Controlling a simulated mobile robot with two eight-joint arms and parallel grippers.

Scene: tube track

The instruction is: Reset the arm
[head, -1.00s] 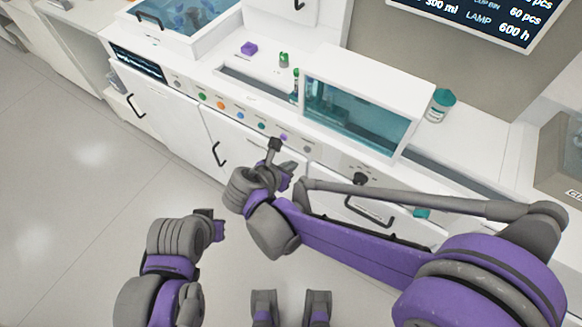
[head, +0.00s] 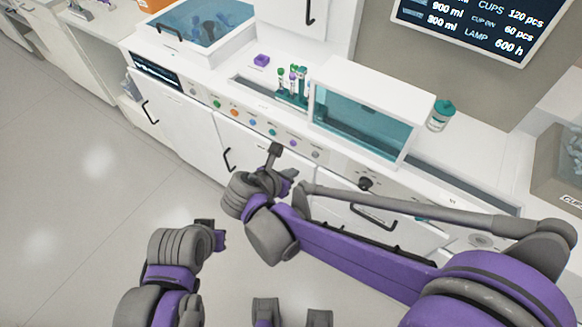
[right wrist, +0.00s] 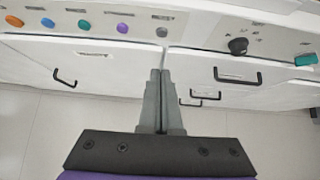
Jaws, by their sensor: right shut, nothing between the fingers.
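My right gripper (head: 274,150) is in front of the white counter's button panel, with its narrow fingers pointing up in the head view. In the right wrist view its two grey fingers (right wrist: 160,78) lie together with nothing between them. My left gripper (head: 217,232) is at the lower left of the head view, over the floor, and the state of its fingers is too unclear to tell. My right arm (head: 350,250) stretches from the lower right across the cabinet fronts.
A rack of several capped tubes (head: 293,85) stands in the counter's track, left of a glass-fronted hood (head: 355,120). A purple block (head: 262,60) and a teal-lidded jar (head: 441,116) stand on the counter. A black knob (right wrist: 238,46) and drawer handles stick out. The left floor is clear.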

